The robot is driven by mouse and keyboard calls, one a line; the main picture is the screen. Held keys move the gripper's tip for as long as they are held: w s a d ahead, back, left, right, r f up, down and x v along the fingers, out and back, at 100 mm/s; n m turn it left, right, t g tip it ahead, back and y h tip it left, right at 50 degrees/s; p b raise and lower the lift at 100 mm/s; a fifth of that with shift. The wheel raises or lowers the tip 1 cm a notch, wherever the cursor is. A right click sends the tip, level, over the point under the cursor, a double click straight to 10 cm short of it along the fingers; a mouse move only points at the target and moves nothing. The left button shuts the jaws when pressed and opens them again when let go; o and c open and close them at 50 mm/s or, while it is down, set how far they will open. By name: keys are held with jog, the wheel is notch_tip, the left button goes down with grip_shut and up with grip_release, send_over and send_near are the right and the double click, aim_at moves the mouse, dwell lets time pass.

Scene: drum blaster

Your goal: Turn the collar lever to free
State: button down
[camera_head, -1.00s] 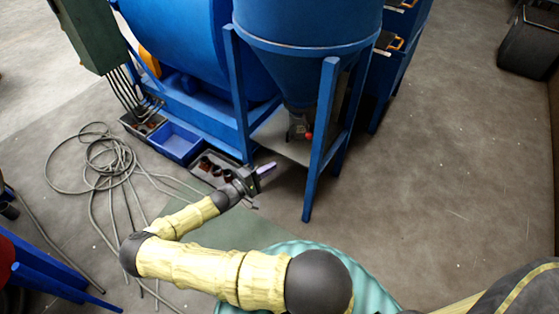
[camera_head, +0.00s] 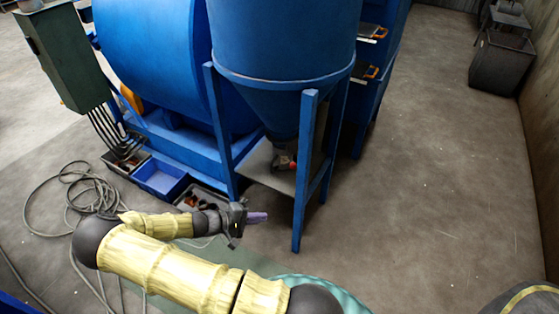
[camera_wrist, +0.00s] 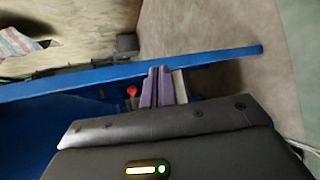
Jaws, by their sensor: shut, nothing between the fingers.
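The collar lever's red knob (camera_head: 292,164) shows at the grey outlet under the blue hopper cone (camera_head: 285,90), between the stand's legs. My gripper (camera_head: 266,217) is outside the stand, low and left of the front leg, apart from the knob. Its purple fingers (camera_wrist: 158,75) are shut together and empty.
The front blue leg (camera_head: 305,170) stands right of my gripper; another leg (camera_head: 221,130) is behind it. A blue bin (camera_head: 160,178) and a grey bin with dark parts (camera_head: 197,196) sit left. Grey hoses (camera_head: 65,190) lie on the floor. Open floor (camera_head: 430,180) is to the right.

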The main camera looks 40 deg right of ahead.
jog(key=s+a+r+t+y, duration=0.3)
jog(key=a+r+y, duration=0.3)
jog(key=r, duration=0.6)
jog(key=s+a+r+t+y, duration=0.3)
jog(key=s+a+r+y, duration=0.2)
jog(key=r, duration=0.6)
jog(key=a+y, duration=0.2)
jog(key=a, duration=0.1)
jog(key=shift+a+r, duration=0.35)
jog(key=shift+r, duration=0.05)
